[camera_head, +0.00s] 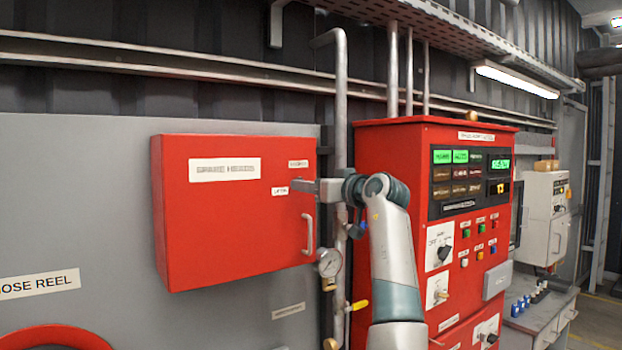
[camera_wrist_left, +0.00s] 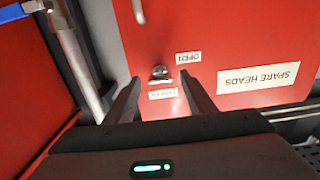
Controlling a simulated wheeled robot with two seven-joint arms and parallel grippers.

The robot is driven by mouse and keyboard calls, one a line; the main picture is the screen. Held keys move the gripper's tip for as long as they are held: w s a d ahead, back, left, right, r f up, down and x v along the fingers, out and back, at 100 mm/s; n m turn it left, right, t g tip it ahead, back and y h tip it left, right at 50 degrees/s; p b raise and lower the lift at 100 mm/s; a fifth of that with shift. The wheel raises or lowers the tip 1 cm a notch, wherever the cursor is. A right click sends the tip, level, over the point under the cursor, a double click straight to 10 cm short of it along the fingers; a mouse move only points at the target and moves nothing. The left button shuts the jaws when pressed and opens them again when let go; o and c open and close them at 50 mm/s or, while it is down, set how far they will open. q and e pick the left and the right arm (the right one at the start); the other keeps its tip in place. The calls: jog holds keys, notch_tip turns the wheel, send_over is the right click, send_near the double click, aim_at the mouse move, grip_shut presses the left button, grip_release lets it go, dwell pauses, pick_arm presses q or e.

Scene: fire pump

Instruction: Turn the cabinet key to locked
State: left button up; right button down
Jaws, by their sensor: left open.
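The red cabinet (camera_head: 235,235) is on the grey wall panel, its door shut. In the left wrist view the cabinet door (camera_wrist_left: 240,30) appears upside down, with a small metal key in its lock (camera_wrist_left: 160,73). An "OPEN" label (camera_wrist_left: 188,57) and a second, blurred label (camera_wrist_left: 162,94) flank the lock. My left gripper (camera_head: 300,187) is at the door's upper right. In the wrist view my left gripper (camera_wrist_left: 161,92) is open, with one finger on each side of the lock and apart from the key. The key's exact angle is unclear. My right gripper is not in view.
A vertical pipe with a pressure gauge (camera_head: 329,263) runs just right of the cabinet. The red pump control panel (camera_head: 385,150) stands beyond it. The door handle (camera_head: 308,234) sticks out below my gripper. A hose reel (camera_head: 55,338) is at lower left.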

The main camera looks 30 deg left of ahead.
pick_arm(q)
jog(key=shift+w+a, duration=0.15)
jog(key=shift+a, duration=0.2)
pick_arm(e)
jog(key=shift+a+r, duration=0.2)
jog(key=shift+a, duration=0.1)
pick_arm(q)
jog(key=c, duration=1)
jog(key=shift+c, duration=0.2)
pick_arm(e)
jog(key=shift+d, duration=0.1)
